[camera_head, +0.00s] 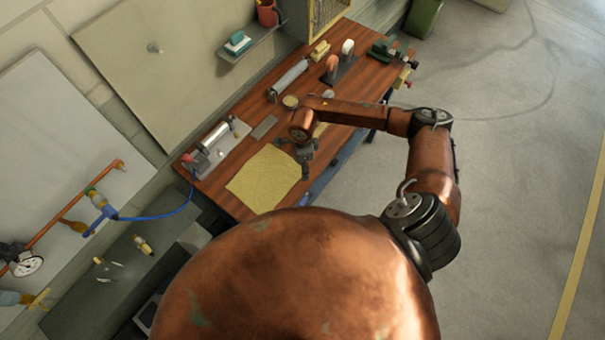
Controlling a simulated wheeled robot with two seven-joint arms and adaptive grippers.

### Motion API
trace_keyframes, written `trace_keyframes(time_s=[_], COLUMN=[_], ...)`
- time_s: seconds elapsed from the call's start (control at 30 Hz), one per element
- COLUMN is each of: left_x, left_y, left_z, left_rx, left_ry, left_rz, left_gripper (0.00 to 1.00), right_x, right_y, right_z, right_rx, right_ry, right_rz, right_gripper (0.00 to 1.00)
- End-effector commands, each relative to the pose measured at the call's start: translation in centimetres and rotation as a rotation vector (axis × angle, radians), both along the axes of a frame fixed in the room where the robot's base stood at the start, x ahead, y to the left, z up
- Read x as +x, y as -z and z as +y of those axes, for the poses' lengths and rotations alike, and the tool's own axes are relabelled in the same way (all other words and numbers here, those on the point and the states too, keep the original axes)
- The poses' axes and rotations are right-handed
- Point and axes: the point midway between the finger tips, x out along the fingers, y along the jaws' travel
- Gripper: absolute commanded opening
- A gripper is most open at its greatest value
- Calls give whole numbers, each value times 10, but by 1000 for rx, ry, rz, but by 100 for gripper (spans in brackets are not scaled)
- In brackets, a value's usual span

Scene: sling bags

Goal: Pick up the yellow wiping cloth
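The yellow wiping cloth (262,180) lies flat, spread out on the near end of the brown wooden workbench (222,192). My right arm comes in from the right and reaches over the bench. Its dark gripper (294,161) is at the upper right edge of the cloth, with its fingers spread apart and nothing visible between them. I cannot tell whether the fingers touch the cloth. My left gripper is not in view.
A metal cylinder device on a plate (216,143) sits left of the cloth. A grey flat block (264,127), a round tin (290,102) and a long grey roll (288,79) lie farther back. A green vise (385,50) is at the far end. Open floor lies right.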

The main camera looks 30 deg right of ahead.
Motion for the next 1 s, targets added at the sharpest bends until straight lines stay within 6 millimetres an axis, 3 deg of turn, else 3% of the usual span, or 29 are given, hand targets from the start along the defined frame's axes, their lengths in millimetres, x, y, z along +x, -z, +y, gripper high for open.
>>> trace_keyframes(time_s=[0.1, 0.23, 0.83, 1.0], left_x=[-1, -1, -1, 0], left_y=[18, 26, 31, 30], left_z=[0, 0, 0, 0], left_rx=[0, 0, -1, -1], left_ry=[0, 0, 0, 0], left_rz=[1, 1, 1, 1], left_gripper=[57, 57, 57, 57], right_x=[0, 0, 0, 0], right_y=[21, 31, 37, 36], right_z=[0, 0, 0, 0], right_rx=[1, 2, 1, 1], right_ry=[0, 0, 0, 0], right_rz=[0, -1, 0, 1], right_gripper=[58, 58, 58, 53])
